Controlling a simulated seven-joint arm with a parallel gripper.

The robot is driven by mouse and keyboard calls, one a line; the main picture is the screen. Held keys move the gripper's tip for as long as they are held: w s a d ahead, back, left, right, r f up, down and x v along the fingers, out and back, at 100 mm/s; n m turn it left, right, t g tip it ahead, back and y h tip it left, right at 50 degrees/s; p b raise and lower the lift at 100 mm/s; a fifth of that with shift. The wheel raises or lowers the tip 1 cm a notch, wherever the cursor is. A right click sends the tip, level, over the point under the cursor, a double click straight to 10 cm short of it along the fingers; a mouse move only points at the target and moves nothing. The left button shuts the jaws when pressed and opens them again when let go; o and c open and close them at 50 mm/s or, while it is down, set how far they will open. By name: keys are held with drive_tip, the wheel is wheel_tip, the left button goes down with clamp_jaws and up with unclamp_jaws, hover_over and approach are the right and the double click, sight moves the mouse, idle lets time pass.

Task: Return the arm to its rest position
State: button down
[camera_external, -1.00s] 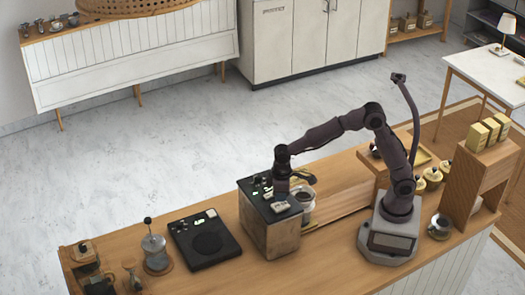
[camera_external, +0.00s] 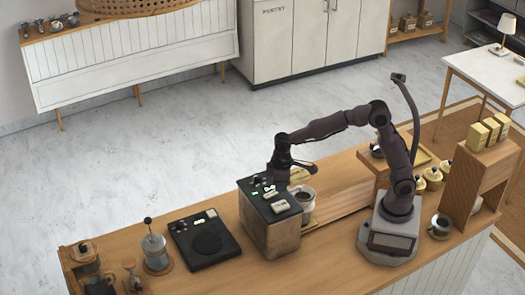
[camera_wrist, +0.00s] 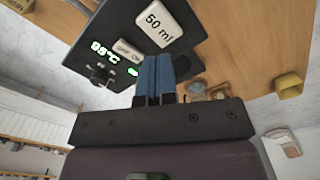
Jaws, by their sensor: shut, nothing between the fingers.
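My arm reaches left across the wooden counter, and its end is over the box-shaped machine (camera_external: 273,240) with a dark control panel on top. My gripper (camera_external: 279,184) is above the back part of that panel. In the wrist view its two blue fingers (camera_wrist: 154,75) are together, with nothing between them. Behind them the panel (camera_wrist: 130,20) shows a green "95°C" readout and a white "50 ml" button (camera_wrist: 160,24). I cannot tell the exact gap between fingertips and panel.
A container with dark contents (camera_external: 304,208) stands right beside the machine. A flat black scale (camera_external: 205,240) and a French press (camera_external: 155,250) are to the left. A wooden shelf with yellow boxes (camera_external: 482,160) stands right of my base. Open air lies above the counter.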

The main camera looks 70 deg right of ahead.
drive_tip(key=shift+r, duration=0.35)
drive_tip(key=shift+s+d+f, duration=0.3)
drive_tip(key=shift+s+f, duration=0.4)
drive_tip(key=s+d+r+m+t, duration=0.1)
drive_tip(key=s+d+r+t, duration=0.1)
drive_tip(key=s+d, duration=0.4)
drive_tip(key=s+d+r+m+t, duration=0.2)
drive_tip(key=s+d, duration=0.4)
drive_tip(key=s, duration=0.6)
wheel_tip(320, 180, up, 2)
drive_tip(key=shift+d+r+t, duration=0.2)
drive_tip(key=shift+d+t, duration=0.15)
drive_tip(key=shift+t, duration=0.45)
